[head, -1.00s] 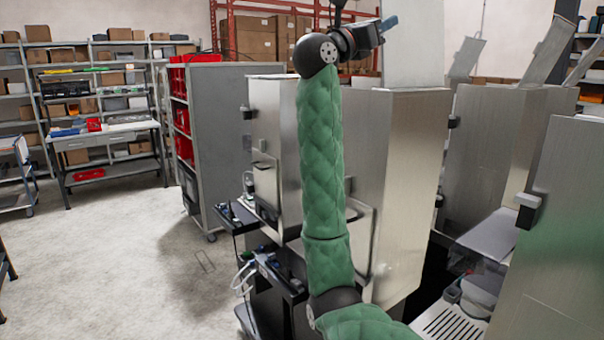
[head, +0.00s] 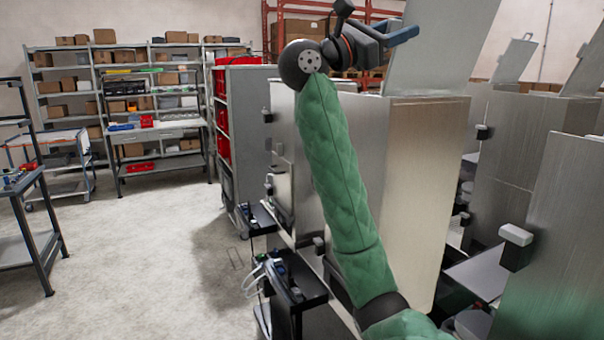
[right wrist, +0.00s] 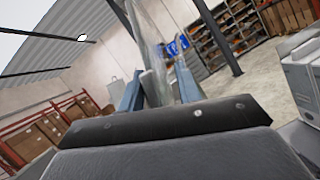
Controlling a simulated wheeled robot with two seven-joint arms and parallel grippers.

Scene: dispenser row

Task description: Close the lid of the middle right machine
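A tall brushed-steel machine (head: 415,190) stands just behind my right arm in the head view. Its flat lid (head: 445,40) stands raised, tilted up from the top. I cannot tell for sure that it is the middle right machine. My right gripper (head: 402,36) is at the height of this lid and overlaps its left edge in the picture; contact cannot be told. In the right wrist view, the two blue fingers of the right gripper (right wrist: 158,90) are apart, with a greyish upright shape seen between them, unclear. My left gripper is not in view.
More steel machines (head: 510,150) stand at the right, with raised lids (head: 514,60). A near steel panel (head: 555,240) fills the lower right. A grey cabinet with red bins (head: 222,115) stands behind. Shelves (head: 60,75) line the back wall.

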